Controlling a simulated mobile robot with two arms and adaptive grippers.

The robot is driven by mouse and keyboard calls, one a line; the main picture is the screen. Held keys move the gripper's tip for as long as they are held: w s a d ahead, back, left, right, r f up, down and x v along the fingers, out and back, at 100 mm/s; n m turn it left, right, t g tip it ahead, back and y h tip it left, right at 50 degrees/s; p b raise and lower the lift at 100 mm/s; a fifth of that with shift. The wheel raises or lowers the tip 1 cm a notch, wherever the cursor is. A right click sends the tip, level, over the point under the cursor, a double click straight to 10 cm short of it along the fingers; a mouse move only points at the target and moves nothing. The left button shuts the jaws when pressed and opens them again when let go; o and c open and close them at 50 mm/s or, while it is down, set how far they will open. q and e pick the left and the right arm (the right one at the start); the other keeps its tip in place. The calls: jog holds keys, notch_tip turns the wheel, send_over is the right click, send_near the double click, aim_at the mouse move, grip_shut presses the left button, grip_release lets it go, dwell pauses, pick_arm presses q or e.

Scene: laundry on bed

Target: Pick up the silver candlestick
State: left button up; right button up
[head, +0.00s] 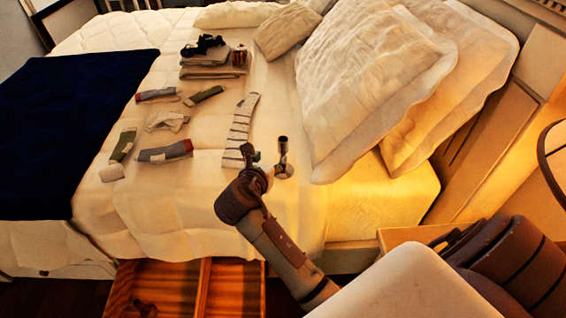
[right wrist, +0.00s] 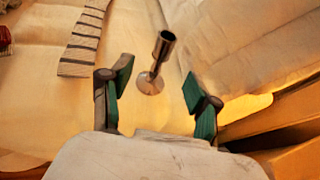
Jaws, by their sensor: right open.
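The silver candlestick (head: 283,158) stands on the bed near its front edge, just right of my right gripper in the head view. In the right wrist view the candlestick (right wrist: 155,62) shows a round base and a dark cup on top, and appears a little beyond the space between the fingertips. My right gripper (head: 254,158) is open and empty; its green-padded fingers (right wrist: 157,88) are spread wide in the wrist view, apart from the candlestick. My left gripper is not in view.
A striped sock (head: 240,130) lies just left of the candlestick. Several other socks and a folded stack (head: 212,72) lie further left. Large pillows (head: 370,80) are close behind on the right. An open wooden drawer (head: 185,285) is below the bed's front edge.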

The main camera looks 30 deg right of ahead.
aim_at(282, 147)
jog(key=x, duration=0.6)
jog(key=shift+w+d+f+b, duration=0.15)
jog(key=shift+d+f+b, duration=0.1)
jog(key=shift+b, duration=0.05)
jog(key=x, duration=0.5)
jog(key=shift+d+r+b, duration=0.1)
jog(key=shift+d+b, duration=0.2)
jog(key=shift+d, duration=0.1)
grip_shut()
jog(key=shift+r, duration=0.1)
